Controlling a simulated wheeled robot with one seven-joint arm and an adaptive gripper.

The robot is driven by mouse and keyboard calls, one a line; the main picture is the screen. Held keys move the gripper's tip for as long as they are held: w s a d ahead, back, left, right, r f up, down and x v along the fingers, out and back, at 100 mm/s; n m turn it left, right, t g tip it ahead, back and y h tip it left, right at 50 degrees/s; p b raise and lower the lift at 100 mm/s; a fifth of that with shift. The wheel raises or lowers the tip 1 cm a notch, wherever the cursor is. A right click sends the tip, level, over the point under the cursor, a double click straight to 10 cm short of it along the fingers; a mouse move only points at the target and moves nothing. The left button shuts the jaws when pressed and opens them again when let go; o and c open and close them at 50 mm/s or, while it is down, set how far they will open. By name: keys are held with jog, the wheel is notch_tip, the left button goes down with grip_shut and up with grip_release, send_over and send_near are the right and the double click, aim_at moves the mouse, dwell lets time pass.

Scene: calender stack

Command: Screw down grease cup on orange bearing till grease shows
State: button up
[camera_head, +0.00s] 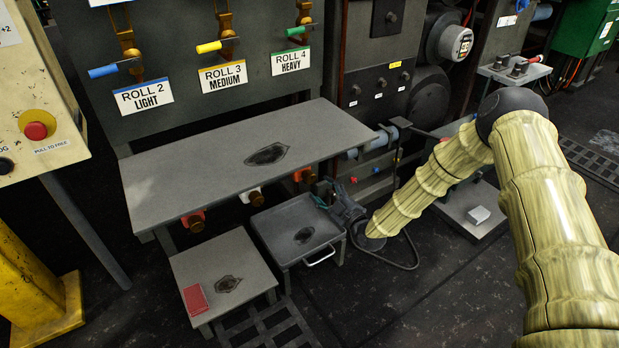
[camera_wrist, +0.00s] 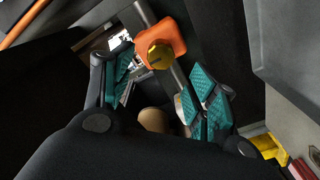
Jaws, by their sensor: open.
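The orange bearing (camera_head: 303,174) sits under the right end of the long grey table, low on the machine. In the wrist view the orange bearing (camera_wrist: 172,32) is large, with a brass-yellow grease cup (camera_wrist: 160,56) with a hex-like head on its near face. My gripper (camera_wrist: 162,75) is open, with teal pads on either side of the line to the cup; the cup shows beyond and between them, and no contact is clear. In the head view my gripper (camera_head: 334,200) is just below and right of the orange bearing. No grease can be made out on it.
A red bearing (camera_head: 193,221) and a white bearing (camera_head: 256,197) sit left of the orange one. The long grey table (camera_head: 190,175) overhangs them. A low tray (camera_head: 275,222) with a handle and a small stand (camera_head: 220,265) are below.

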aim_at(312, 180)
jog(key=b+x, duration=0.2)
jog(key=x, duration=0.7)
jog(key=shift+b, duration=0.35)
jog(key=c, duration=1)
jog(key=shift+c, duration=0.2)
jog(key=shift+m, duration=0.4)
jog(key=m+p, duration=0.1)
jog(key=m, duration=0.1)
jog(key=shift+m, duration=0.3)
jog(key=shift+m+p, duration=0.45)
jog(key=shift+m, duration=1.75)
